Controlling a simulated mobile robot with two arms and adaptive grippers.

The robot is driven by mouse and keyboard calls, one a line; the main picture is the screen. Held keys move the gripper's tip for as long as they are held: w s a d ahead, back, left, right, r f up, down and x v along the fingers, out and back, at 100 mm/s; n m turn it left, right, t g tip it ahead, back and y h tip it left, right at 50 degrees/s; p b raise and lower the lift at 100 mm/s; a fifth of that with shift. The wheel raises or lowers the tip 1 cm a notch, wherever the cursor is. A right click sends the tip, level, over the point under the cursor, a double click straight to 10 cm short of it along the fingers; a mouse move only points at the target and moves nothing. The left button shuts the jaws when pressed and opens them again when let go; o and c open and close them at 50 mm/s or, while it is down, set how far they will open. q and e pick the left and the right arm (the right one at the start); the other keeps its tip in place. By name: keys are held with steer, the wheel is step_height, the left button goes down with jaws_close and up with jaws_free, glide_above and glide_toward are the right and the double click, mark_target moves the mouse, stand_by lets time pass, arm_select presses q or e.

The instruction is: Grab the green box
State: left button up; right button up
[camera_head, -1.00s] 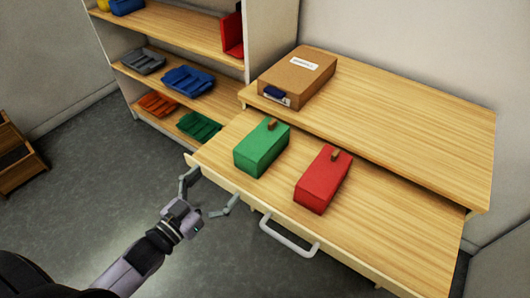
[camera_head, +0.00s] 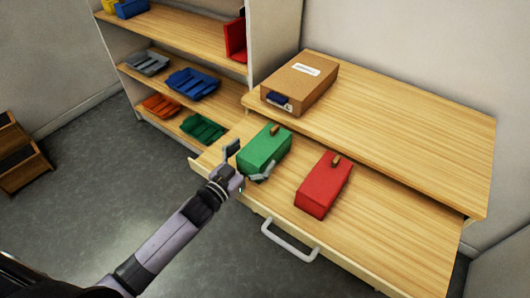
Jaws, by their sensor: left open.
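The green box (camera_head: 265,148) stands on the lower wooden surface, to the left of a red box, with a small brown tab on its top. My left gripper (camera_head: 248,164) is open at the near left end of the green box. One finger shows at the box's left side and the other in front of its near right side. I cannot tell whether the fingers touch it. My right gripper is not in view.
The red box (camera_head: 324,185) stands close on the right. A cardboard box (camera_head: 300,84) lies on the raised shelf behind. A white handle (camera_head: 290,242) juts from the front edge. A shelf unit at the left holds colored trays (camera_head: 192,83). The lower surface's right side is clear.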

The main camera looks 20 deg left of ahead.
arm_select(q)
steer(key=shift+w+d, duration=0.1)
steer(key=shift+w, duration=0.2)
steer(key=shift+s, duration=0.1)
steer(key=shift+c, duration=0.4)
steer(key=c, duration=1.6)
